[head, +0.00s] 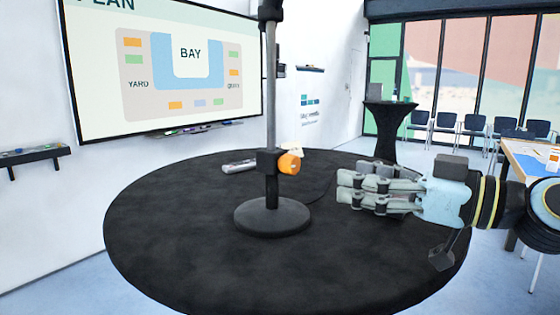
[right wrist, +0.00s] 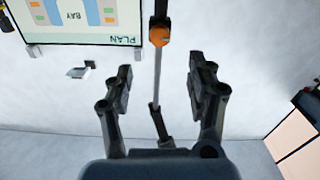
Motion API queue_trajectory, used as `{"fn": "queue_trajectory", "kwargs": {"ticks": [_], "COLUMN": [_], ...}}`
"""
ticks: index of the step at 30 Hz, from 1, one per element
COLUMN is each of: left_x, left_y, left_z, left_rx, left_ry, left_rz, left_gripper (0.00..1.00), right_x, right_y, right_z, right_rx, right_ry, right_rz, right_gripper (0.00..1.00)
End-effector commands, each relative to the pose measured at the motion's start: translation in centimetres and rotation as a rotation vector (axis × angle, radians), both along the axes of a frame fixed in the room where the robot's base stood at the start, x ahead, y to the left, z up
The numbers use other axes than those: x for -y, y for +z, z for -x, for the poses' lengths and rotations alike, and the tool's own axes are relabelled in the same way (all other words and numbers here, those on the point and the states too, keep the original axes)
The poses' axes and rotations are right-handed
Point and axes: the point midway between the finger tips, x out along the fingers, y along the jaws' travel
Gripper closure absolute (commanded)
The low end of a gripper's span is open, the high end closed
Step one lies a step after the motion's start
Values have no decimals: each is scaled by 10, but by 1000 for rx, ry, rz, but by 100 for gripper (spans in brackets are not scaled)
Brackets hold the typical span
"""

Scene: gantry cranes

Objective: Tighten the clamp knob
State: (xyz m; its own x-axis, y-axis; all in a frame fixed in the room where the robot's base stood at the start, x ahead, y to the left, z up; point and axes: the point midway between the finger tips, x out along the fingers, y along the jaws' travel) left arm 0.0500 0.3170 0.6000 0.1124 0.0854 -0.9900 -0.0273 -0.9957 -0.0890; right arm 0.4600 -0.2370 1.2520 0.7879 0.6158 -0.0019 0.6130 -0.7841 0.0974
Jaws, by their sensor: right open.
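The orange clamp knob (head: 289,163) sits on the right side of a black clamp block (head: 267,161), low on an upright metal pole (head: 271,100). The pole rises from a round black base (head: 272,222) on the table. My right gripper (head: 345,191) is to the right of the knob, apart from it and a little lower in the picture. In the right wrist view the knob (right wrist: 160,37) shows beyond the two spread fingers (right wrist: 160,72), roughly midway between them, with nothing held. My left gripper is not in view.
The round black-covered table (head: 180,240) is mostly clear. A grey handheld object (head: 239,166) lies behind the pole to the left. A wall screen (head: 165,70) is behind, a wall shelf (head: 35,154) at left, another table (head: 530,160) at right.

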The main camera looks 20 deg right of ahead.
Motion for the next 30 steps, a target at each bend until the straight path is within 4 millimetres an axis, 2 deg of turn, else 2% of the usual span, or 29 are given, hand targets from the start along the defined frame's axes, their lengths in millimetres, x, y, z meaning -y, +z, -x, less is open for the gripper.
{"fn": "queue_trajectory", "kwargs": {"ticks": [4,10,24,30], "left_x": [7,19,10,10], "left_y": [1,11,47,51], "left_z": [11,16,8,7], "left_rx": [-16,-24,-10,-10], "left_ry": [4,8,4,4], "left_rz": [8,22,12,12], "left_gripper": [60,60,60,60], "right_x": [-1,-11,-57,-66], "right_y": [2,5,4,1], "right_z": [-3,-17,-75,-85], "right_rx": [3,6,0,0], "right_ry": [-3,-4,-3,-1], "right_rz": [-3,-8,-5,-1], "right_gripper": [43,43,43,43]}}
